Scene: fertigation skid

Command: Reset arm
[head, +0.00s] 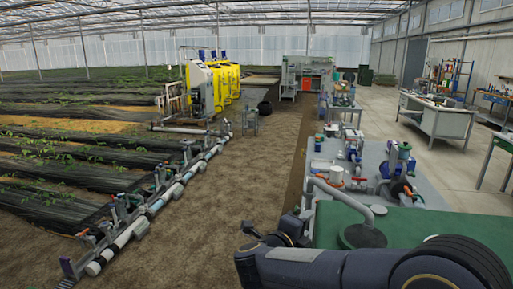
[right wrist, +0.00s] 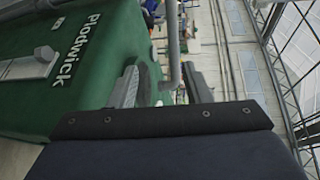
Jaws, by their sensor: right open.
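My right arm crosses the bottom right of the head view, and its dark gripper (head: 252,231) shows at its left end, over bare soil. In the right wrist view the two fingers of my right gripper (right wrist: 161,88) stand apart, with nothing held between them. A green tank (right wrist: 85,75) lettered "Plodwick" fills the left of that view, close to the left finger. A grey pipe (right wrist: 173,40) shows beyond the gap between the fingers. My left gripper is in neither view.
The green tank top (head: 470,228) lies beside my right arm, with a curved grey pipe (head: 340,192) in front. A pump skid (head: 385,180) stands beyond. A pipe manifold (head: 160,200) runs along the left beds. Open soil (head: 235,190) lies between. A workbench (head: 437,118) stands right.

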